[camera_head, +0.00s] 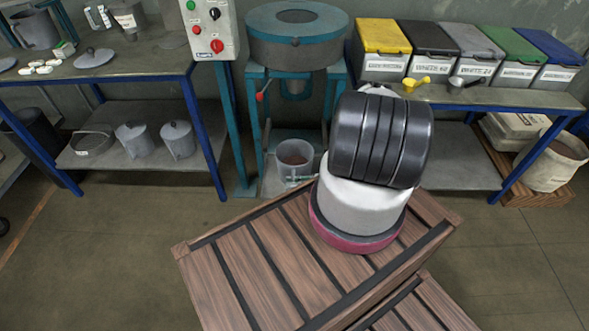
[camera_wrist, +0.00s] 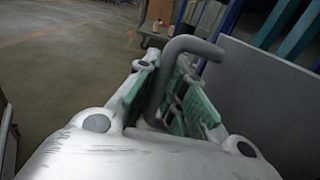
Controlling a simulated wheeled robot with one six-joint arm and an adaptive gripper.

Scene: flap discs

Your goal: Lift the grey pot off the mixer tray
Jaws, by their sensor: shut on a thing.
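The grey pot (camera_head: 294,153) is under the mixer (camera_head: 297,40), upright, with its open top and brownish inside showing in the head view. The mixer tray (camera_head: 272,182) shows as a grey plate below it; I cannot tell whether pot and tray touch. In the wrist view, my gripper (camera_wrist: 166,100) has its green-padded fingers shut on the pot's bent grey handle (camera_wrist: 190,46). In the head view, a small part of my gripper (camera_head: 300,179) shows at the pot's lower right. My arm hides the rest of it and the tray's right side.
Teal mixer legs stand on both sides of the pot. The right bench (camera_head: 500,95) carries several coloured-lid bins.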

